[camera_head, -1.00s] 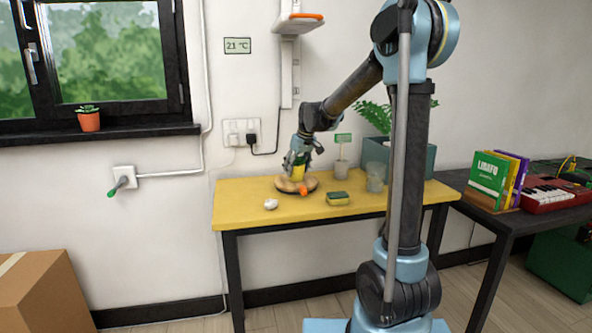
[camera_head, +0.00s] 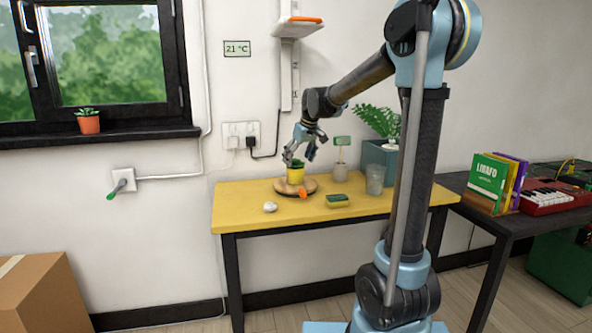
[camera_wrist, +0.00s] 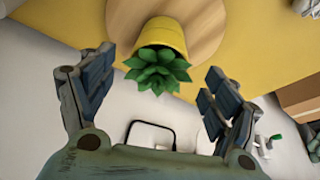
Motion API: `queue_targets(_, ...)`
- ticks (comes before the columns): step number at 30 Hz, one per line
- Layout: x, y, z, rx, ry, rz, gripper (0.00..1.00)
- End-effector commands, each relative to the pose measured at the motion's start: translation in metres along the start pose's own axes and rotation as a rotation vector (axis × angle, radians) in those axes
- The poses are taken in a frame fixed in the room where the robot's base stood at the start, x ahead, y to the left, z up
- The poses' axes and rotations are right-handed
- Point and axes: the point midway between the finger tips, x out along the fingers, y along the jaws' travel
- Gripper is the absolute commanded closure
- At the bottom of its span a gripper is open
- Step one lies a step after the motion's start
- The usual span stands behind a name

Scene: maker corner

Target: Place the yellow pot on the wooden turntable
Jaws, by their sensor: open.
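The yellow pot (camera_head: 295,175) with a green succulent stands upright on the wooden turntable (camera_head: 312,187) on the yellow table. In the wrist view the yellow pot (camera_wrist: 161,35) and its succulent (camera_wrist: 158,70) show on the round wooden top (camera_wrist: 208,22). My gripper (camera_head: 300,156) is open and empty, just above the pot and a little to its right. In the wrist view my gripper (camera_wrist: 155,80) has its fingers spread either side of the plant, apart from it.
An orange thing (camera_head: 303,194) is at the turntable's front edge. A white lump (camera_head: 270,207) and a sponge (camera_head: 337,201) lie in front. A small pot with a sign (camera_head: 341,171), a clear glass (camera_head: 375,180) and a planter (camera_head: 378,156) stand to the right.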

Motion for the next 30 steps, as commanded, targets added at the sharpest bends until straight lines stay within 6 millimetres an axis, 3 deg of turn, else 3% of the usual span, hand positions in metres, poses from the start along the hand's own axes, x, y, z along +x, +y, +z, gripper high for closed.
queue_targets(3, -0.024, 0.0, 0.0, 0.001, 0.0, 0.0, 0.19)
queue_targets(9, -0.05, 0.001, 0.0, 0.0, 0.0, 0.0, 0.19)
queue_targets(20, -0.063, 0.002, 0.009, 0.01, -0.003, 0.003, 0.19)
queue_targets(23, -0.068, 0.003, 0.032, 0.037, -0.013, 0.012, 0.19)
queue_targets(30, -0.079, 0.002, 0.129, 0.154, -0.051, 0.046, 0.19)
